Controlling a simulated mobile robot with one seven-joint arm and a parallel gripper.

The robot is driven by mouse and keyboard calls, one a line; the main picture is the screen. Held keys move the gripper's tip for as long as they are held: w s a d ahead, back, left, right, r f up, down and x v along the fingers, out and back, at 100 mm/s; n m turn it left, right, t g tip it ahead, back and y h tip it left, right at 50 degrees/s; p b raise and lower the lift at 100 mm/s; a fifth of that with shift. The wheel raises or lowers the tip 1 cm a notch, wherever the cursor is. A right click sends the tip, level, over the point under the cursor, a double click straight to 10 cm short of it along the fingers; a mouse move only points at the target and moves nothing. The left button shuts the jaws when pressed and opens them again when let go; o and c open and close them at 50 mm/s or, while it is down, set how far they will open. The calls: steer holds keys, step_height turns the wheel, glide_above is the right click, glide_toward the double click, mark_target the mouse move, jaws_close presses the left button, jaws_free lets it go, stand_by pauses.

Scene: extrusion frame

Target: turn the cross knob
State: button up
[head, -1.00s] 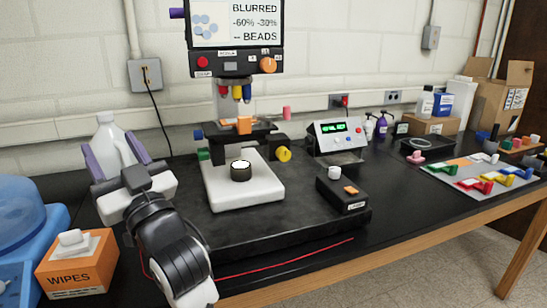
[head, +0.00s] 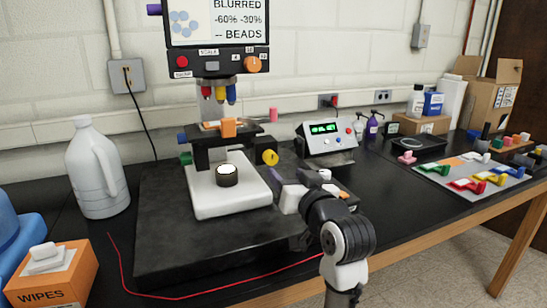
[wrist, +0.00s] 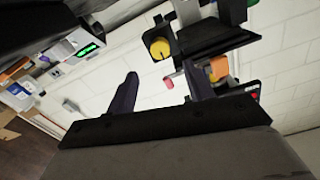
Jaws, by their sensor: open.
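A microscope-like stand (head: 202,150) on the dark block carries several coloured knobs. A round yellow knob (head: 270,157) sticks out at its lower right; it also shows in the wrist view (wrist: 160,48). A green knob (head: 186,158) and a blue knob (head: 181,137) are on its left side. An orange knob (head: 254,64) is on the panel under the screen. I cannot make out which knob is cross-shaped. My gripper (head: 292,178) is open and empty, right of and below the yellow knob in the head view. In the wrist view its fingers (wrist: 160,72) stand apart below that knob.
A display box (head: 326,138) stands behind my gripper. A white jug (head: 96,170) and a wipes box (head: 55,278) are at left. A red cable (head: 225,291) lies along the front. Coloured parts lie on the right.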

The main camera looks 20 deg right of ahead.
mark_target(272, 160)
steer(key=w+p, duration=0.2)
steer(key=w, duration=0.7)
steer(key=shift+a, duration=0.2)
steer(key=c, duration=1)
steer(key=shift+o, duration=0.2)
steer(key=shift+b, duration=0.3)
